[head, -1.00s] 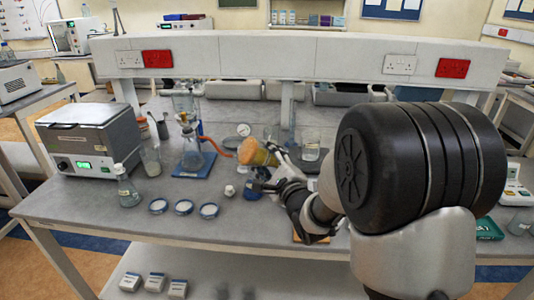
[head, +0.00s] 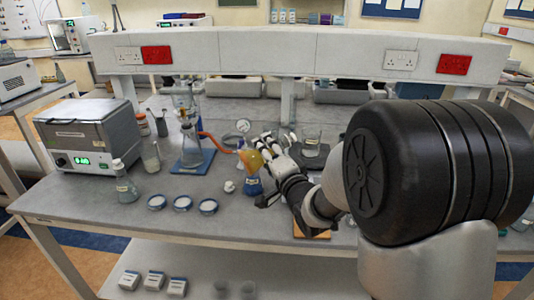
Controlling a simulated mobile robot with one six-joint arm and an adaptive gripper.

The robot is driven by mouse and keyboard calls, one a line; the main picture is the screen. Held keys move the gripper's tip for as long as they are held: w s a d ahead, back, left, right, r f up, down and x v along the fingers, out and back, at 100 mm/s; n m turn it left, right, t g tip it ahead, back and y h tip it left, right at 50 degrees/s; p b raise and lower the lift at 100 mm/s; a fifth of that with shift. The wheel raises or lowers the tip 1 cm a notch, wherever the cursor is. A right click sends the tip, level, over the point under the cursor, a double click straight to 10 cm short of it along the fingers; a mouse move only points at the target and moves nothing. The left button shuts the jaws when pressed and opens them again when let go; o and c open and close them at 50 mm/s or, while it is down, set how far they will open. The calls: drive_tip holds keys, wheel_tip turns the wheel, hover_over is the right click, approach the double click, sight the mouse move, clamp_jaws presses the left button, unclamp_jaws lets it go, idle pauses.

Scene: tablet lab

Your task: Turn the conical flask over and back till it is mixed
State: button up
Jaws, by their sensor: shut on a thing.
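A conical flask (head: 249,160) with orange-yellow contents is held above the middle of the bench in the head view. My gripper (head: 266,150) is shut on it from the right, and its fingers hide part of the flask. The flask is tilted, with its orange part toward the lower left; its mouth is hard to make out. A flask with blue contents (head: 253,187) stands on the bench just below it in the picture. I cannot tell how much space is between the two.
A filter flask (head: 191,150) with an orange tube (head: 216,144) stands left on a blue mat. Further left are a water bath (head: 85,145), a small flask (head: 126,188) and three dishes (head: 182,203). The front bench edge is clear.

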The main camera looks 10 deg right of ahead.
drive_tip(key=n, duration=0.4)
drive_tip(key=shift+r+n, duration=0.1)
drive_tip(key=shift+n, duration=0.3)
drive_tip(key=n, duration=0.3)
drive_tip(key=shift+a, duration=0.1)
drive_tip(key=n, duration=0.6)
drive_tip(key=shift+a+n, duration=0.1)
drive_tip(key=shift+n, duration=0.2)
